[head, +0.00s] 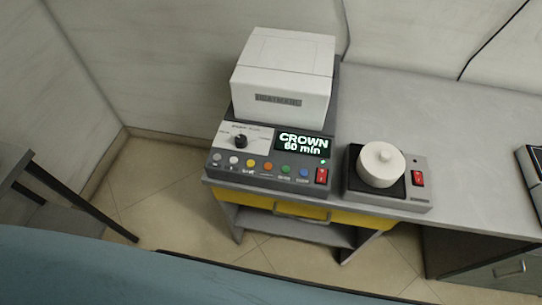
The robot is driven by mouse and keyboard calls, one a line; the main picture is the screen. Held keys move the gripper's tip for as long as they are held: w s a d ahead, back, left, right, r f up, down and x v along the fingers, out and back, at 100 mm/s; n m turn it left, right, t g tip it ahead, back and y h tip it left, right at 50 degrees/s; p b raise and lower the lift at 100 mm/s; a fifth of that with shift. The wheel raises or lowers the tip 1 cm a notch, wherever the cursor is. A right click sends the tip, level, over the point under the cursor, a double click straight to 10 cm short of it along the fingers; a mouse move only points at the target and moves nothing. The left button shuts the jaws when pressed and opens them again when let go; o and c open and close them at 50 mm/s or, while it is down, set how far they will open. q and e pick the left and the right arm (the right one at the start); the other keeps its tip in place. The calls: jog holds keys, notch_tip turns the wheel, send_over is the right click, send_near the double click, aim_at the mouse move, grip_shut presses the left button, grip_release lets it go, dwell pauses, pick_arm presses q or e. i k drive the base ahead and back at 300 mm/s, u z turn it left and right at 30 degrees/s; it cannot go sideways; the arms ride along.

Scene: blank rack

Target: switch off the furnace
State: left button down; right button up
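The furnace (283,80) is a white box on a dark grey base, standing on the grey bench near its left end. Its sloped front panel has a dark knob (240,141), a lit display (303,143) reading "CROWN 60 min", and a row of coloured round buttons. A red rocker switch (321,176) sits at the panel's lower right, with a small green light just above it. I cannot tell the rocker's position for sure. Neither of my grippers is in view.
Right of the furnace, a small grey unit (420,202) carries a white lidded pot (381,165) and its own red switch (418,179). The bench (455,115) is clear behind it. Below is a yellow drawer (245,201). A dark-framed table (15,160) stands at left.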

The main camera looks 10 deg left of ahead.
aim_at(321, 177)
jog(key=z, duration=0.9)
jog(key=k, duration=0.95)
jog(key=u, duration=0.85)
jog(key=i, duration=0.5)
